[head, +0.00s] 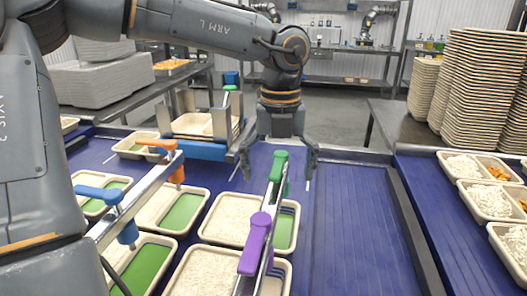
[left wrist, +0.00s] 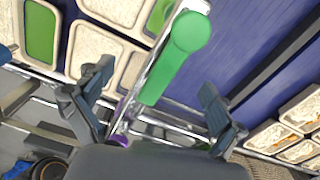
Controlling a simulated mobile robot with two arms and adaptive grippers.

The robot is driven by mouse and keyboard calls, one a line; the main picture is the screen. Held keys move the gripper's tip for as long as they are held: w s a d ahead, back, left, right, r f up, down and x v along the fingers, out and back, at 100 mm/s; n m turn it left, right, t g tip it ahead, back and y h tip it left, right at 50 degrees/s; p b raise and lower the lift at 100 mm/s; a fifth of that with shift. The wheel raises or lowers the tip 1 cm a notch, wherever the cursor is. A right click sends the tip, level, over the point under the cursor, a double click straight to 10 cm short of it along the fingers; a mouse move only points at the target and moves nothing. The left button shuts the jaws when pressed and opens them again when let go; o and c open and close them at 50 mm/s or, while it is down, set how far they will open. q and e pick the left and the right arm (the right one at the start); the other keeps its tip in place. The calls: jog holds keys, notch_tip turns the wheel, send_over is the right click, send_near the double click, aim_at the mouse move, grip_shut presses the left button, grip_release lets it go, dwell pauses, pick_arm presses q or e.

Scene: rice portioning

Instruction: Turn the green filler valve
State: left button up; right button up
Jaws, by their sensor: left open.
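The green filler valve (head: 279,164) is an upright-looking green handle on a metal rail, in the middle of the head view. In the left wrist view the green handle (left wrist: 175,58) lies between the fingers, nearer the upper end of the picture. My left gripper (head: 279,172) points down just behind the handle, its fingers spread to either side of it. It also shows open in the left wrist view (left wrist: 155,80), with clear gaps to the handle. I cannot tell how far above or behind the handle it is. My right gripper is not in view.
A purple handle (head: 256,243) is on the same rail, nearer me. An orange handle (head: 160,146) and a blue handle (head: 101,194) are on a second rail at left. Rice trays (head: 228,240) lie beneath on the blue conveyor (head: 350,225). Stacked trays (head: 480,85) stand at right.

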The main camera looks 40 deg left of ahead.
pick_arm(q)
notch_tip(320, 180, up, 5)
jog(key=p, duration=0.4)
jog(key=shift+r, duration=0.15)
notch_tip(320, 180, up, 3)
jog(key=shift+f+p, duration=0.1)
jog(key=shift+p, duration=0.95)
